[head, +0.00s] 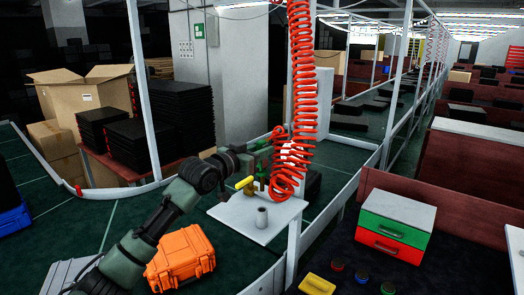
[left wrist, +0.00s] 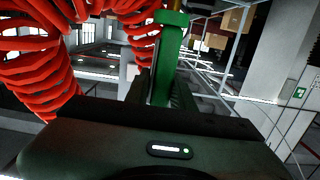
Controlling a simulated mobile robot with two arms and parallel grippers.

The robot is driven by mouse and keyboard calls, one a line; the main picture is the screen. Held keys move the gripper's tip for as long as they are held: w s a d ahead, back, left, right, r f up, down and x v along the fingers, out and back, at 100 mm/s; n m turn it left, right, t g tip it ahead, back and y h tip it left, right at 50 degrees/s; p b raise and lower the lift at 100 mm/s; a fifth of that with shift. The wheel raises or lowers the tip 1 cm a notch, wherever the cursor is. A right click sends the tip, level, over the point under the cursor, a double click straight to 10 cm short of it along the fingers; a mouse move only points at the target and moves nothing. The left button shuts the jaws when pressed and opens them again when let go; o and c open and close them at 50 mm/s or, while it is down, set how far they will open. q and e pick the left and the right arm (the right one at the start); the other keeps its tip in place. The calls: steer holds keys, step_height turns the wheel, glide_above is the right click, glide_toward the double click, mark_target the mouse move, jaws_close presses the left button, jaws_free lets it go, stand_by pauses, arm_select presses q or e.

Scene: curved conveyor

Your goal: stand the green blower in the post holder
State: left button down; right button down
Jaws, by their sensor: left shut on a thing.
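My left gripper (head: 256,158) is shut on the green blower (left wrist: 166,58), beside the red coiled hose and above the white shelf. In the left wrist view the blower's green body stands up beyond the dark gripper housing. In the head view the blower is small and partly hidden by my gripper and the hose. The post holder (head: 262,217), a short grey cylinder, stands upright on the white shelf (head: 235,211), apart from the blower and below it. My right gripper is not in view.
The red coiled hose (head: 301,75) hangs close to my left gripper, also in the left wrist view (left wrist: 32,75). A yellow-handled object (head: 245,183) is just above the shelf. An orange case (head: 180,258) lies below my arm. A green-and-red drawer box (head: 396,226) stands at right.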

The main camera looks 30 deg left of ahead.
mark_target(261, 189)
arm_select(q)
steer(key=shift+f+b, duration=1.05)
steer(key=shift+f, duration=0.3)
steer(key=shift+f+b, duration=0.85)
steer(key=shift+f, duration=0.6)
steer(key=shift+p, duration=0.6)
steer(key=shift+f+b, duration=2.1)
steer(key=shift+f, duration=1.5)
steer(key=c, duration=1.1)
jaws_free()
steer(key=shift+s, duration=0.1)
